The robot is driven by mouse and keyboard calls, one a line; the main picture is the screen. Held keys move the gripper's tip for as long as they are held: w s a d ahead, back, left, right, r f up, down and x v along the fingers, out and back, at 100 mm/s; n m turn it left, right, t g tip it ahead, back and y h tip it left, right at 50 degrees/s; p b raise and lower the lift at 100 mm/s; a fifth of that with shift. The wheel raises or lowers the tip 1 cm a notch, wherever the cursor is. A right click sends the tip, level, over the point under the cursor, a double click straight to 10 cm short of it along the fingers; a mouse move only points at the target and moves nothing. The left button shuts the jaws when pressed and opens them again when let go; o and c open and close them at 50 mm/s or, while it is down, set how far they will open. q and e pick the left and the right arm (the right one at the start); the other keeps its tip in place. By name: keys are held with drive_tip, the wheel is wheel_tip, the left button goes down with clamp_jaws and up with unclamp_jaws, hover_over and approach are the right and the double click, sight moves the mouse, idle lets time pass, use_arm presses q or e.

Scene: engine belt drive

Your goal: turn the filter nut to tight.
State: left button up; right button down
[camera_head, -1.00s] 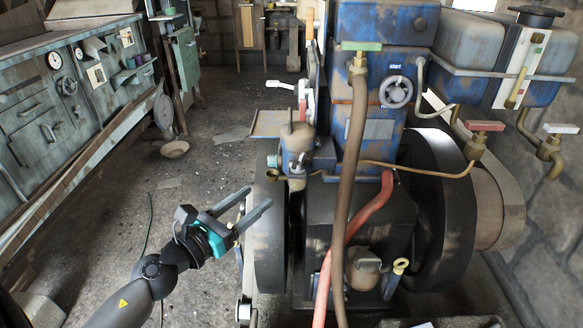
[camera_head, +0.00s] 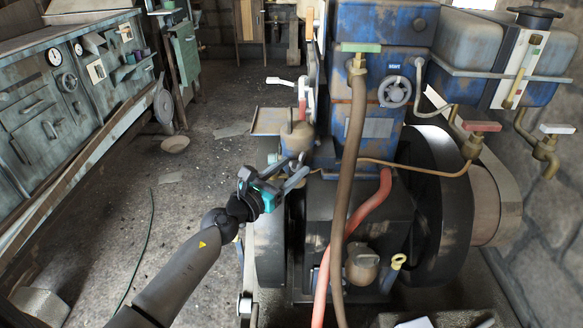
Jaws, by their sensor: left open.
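My left gripper (camera_head: 299,168) is open, its two dark fingers pointing up and right at the lower part of a rusty tan canister with a blue body (camera_head: 297,136) on the left side of the engine. This canister looks like the filter, but no nut can be made out clearly on it. The fingers overlap its lower part in the picture, and I cannot tell whether they touch it. A second tan canister (camera_head: 362,264) sits low at the engine's front, with a small yellow-topped fitting (camera_head: 397,262) beside it. My right gripper is not in view.
The blue engine (camera_head: 372,128) has dark flywheels (camera_head: 430,205) on its sides. A brown hose (camera_head: 350,190) and a red hose (camera_head: 369,215) hang in front. The floor (camera_head: 180,200) between is mostly clear.

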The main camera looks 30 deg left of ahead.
use_arm(q)
drive_tip(key=shift+w, duration=0.3)
clamp_jaws()
idle(0.4)
